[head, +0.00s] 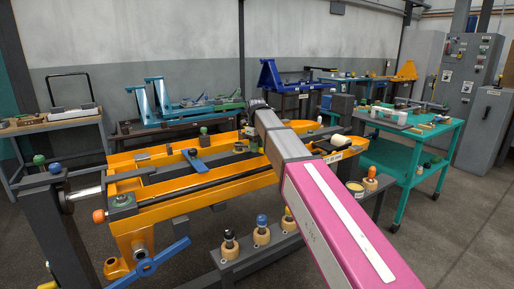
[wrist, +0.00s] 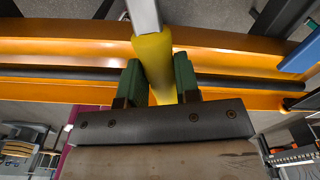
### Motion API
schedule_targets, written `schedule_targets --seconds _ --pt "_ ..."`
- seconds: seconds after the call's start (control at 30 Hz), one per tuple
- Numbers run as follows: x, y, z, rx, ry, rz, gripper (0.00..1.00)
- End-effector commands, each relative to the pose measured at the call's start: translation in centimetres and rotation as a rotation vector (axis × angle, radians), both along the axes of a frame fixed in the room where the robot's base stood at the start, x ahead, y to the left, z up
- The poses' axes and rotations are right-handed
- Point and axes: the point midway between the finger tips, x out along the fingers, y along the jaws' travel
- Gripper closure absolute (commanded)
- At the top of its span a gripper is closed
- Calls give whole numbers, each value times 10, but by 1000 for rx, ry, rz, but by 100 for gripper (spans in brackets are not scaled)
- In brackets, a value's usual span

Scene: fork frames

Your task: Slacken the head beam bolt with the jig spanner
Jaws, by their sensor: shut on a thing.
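In the wrist view my gripper (wrist: 160,85) is shut on a yellow handle (wrist: 152,62). A pale grey metal shank (wrist: 144,15) runs from the handle out past the top edge. This looks like the jig spanner; its working end is out of view. The green fingers press on both sides of the handle, above the orange frame (wrist: 220,42). In the head view my arm hides the fingers and the tool. The orange frame (head: 220,187) stretches left of my arm. A bolt-like fitting on a dark block (head: 122,202) sits at its near left corner; I cannot tell whether it is the head beam bolt.
A rack of round-headed tools (head: 262,240) stands in front. A teal trolley (head: 420,150) with loose parts is at right. Grey floor is open beyond it.

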Motion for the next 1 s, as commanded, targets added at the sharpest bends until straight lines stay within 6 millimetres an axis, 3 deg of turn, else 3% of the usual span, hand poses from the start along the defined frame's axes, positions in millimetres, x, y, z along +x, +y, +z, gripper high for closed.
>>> schedule_targets --seconds 1.0 --pt "0 0 -12 0 0 0 100"
